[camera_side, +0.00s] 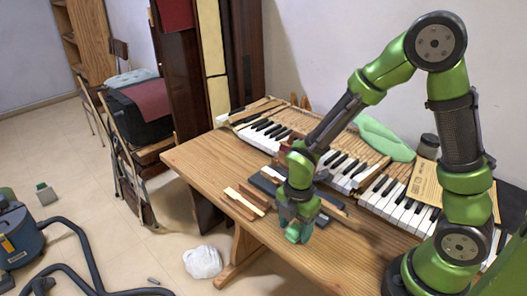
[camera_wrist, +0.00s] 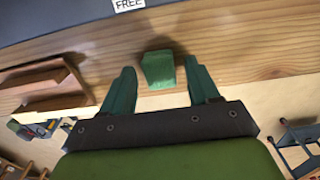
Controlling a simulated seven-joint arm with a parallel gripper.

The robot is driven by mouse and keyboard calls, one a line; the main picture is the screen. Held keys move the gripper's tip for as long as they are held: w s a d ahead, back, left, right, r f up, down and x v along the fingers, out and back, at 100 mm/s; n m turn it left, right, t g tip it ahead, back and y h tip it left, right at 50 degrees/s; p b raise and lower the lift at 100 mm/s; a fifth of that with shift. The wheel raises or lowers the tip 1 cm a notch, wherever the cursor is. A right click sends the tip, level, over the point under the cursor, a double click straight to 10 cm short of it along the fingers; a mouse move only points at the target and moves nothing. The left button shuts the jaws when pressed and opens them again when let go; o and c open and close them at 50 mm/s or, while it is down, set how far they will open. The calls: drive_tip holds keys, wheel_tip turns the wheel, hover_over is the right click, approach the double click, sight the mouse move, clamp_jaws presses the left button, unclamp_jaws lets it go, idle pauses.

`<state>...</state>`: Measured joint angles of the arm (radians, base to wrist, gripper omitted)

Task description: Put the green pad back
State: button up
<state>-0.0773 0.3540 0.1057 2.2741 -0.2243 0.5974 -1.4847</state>
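The green pad (camera_wrist: 158,69) is a small block in the wrist view, lying on the wooden table near its front edge. My gripper (camera_wrist: 160,86) is open, with one teal finger to the left of the pad and one to the right. A gap shows between each finger and the pad, and I cannot tell the height between them. In the side view my gripper (camera_side: 296,229) points down over the table's front part. There I cannot clearly separate the pad from the fingers.
A dark flat piece (camera_wrist: 60,22) with a "FREE" label lies beyond the pad. Brown wooden pieces (camera_wrist: 40,82) lie to its left. Piano keys (camera_side: 340,172) run along the table (camera_side: 205,160), with a mint-green cloth-like thing (camera_side: 384,138) behind. A white bag (camera_side: 203,262) is on the floor.

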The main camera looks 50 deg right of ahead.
drive_tip(key=shift+r, duration=0.15)
wheel_tip(320, 180, up, 12)
wheel_tip(320, 180, up, 6)
drive_tip(key=m+t, duration=0.3)
drive_tip(key=m, duration=0.6)
hover_over(296, 229)
drive_tip(key=s+d, duration=0.1)
drive_tip(key=s, duration=0.1)
drive_tip(key=s+r+m+t+y, duration=0.2)
drive_tip(key=s+r+m+t, duration=0.2)
drive_tip(key=m, duration=0.9)
drive_tip(key=shift+s+d+r, duration=0.4)
drive_tip(key=shift+d+r, duration=0.05)
drive_tip(key=shift+r, duration=0.1)
